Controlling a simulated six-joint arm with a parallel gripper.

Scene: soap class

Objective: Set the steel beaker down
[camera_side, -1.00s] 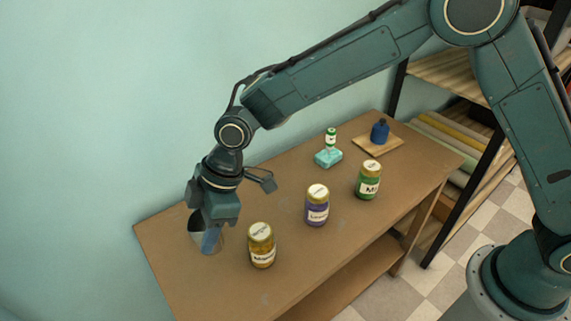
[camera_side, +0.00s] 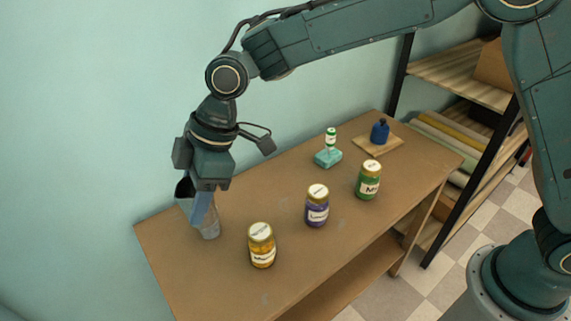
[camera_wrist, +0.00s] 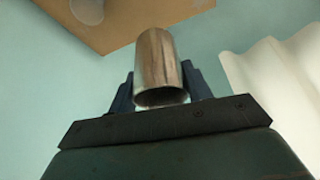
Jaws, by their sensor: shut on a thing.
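The steel beaker (camera_wrist: 157,60) is held between the blue fingers of my gripper (camera_wrist: 160,88), its open mouth facing the wrist camera. In the side view my gripper (camera_side: 203,208) is at the left end of the brown table (camera_side: 285,275), fingers pointing down. The beaker (camera_side: 183,204) is tilted there, its dark mouth toward the upper left, and is partly hidden by a finger. A grey rounded form (camera_side: 210,230) shows below the fingers; I cannot tell whether it is the beaker's lower end or a separate vessel.
An amber jar (camera_side: 262,247) stands right of my gripper, then a purple jar (camera_side: 317,208) and a green jar (camera_side: 368,182). Behind are a small bottle (camera_side: 331,137) on a teal block (camera_side: 328,158) and a blue bottle (camera_side: 380,132) on a board. Bare tabletop lies between them.

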